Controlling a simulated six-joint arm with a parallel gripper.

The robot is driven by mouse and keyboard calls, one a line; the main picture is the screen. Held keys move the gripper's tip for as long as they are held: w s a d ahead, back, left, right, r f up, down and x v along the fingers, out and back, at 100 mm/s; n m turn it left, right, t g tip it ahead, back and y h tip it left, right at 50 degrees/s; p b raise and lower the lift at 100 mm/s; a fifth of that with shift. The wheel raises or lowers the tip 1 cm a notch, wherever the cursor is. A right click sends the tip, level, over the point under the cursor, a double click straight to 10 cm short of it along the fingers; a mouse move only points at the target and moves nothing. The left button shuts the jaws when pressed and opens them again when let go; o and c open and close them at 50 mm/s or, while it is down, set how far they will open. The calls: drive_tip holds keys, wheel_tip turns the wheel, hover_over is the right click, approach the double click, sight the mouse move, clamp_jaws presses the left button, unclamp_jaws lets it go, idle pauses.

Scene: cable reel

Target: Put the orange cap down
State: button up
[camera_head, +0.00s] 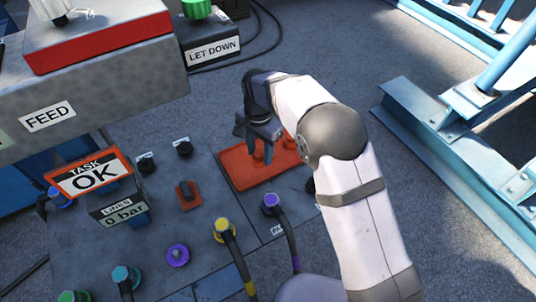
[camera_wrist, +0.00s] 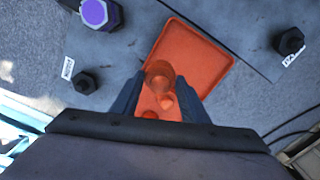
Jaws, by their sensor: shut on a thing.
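My gripper (camera_head: 259,150) points down over the orange tray (camera_head: 238,180) and is shut on an orange cap (camera_head: 258,161). In the wrist view the cap (camera_wrist: 159,76) sits between the two dark fingers (camera_wrist: 160,92), with the tray (camera_wrist: 207,57) behind it. The cap is low over the tray; whether it touches the floor of the tray I cannot tell. Another orange cap (camera_head: 289,141) shows in the tray to the right of my gripper. More orange shapes show between the fingers in the wrist view, partly hidden by my gripper.
Hoses with yellow (camera_head: 224,228) and purple (camera_head: 271,201) connectors rise from the panel in front of the tray. A sign reads TASK OK (camera_head: 88,172). Blue steel framing (camera_head: 440,115) stands at right.

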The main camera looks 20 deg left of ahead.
sight(257, 160)
drive_tip(key=r+m, duration=0.1)
drive_tip(key=m, duration=0.1)
drive_tip(key=w+a+r+m, duration=0.1)
drive_tip(key=m, duration=0.2)
drive_tip(key=r+m, duration=0.1)
drive_tip(key=m, duration=0.2)
drive_tip(key=shift+w+a+r, duration=0.1)
drive_tip(key=shift+w+a, duration=0.15)
drive_tip(key=shift+w, duration=0.05)
drive_tip(key=shift+f, duration=5)
drive_tip(key=shift+f, duration=0.2)
drive_tip(key=o, duration=0.9)
drive_tip(key=shift+c, duration=0.2)
drive_tip(key=shift+r, duration=0.1)
